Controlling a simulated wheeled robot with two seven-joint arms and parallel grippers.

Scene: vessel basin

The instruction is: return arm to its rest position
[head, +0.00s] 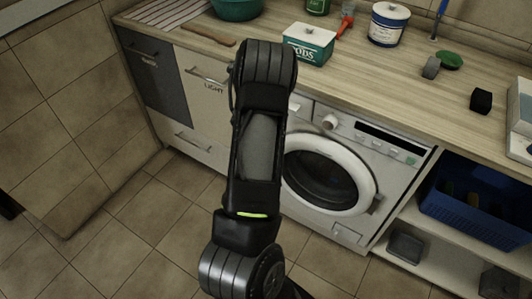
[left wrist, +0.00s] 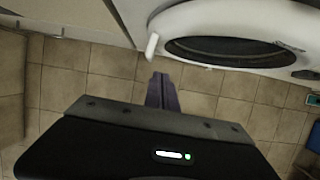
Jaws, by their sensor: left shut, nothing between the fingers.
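My left gripper (left wrist: 161,80) shows in the left wrist view with its narrow fingers together and nothing held. Below it in the picture are floor tiles, and the white washing machine (left wrist: 240,14) is close beyond the fingertips. In the head view one of my black arms rises from the bottom middle in front of the washing machine (head: 372,150). No gripper shows in the head view, so the hand of that arm is hidden or out of frame. My right gripper is in neither view.
A wooden counter (head: 400,85) runs along the back, bearing a green-and-white box (head: 310,45), a white-and-blue tub (head: 388,24), a green bowl (head: 236,8) and a black block (head: 481,100). A blue crate (head: 475,215) sits on a shelf at right. The tiled floor (head: 120,235) at left is clear.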

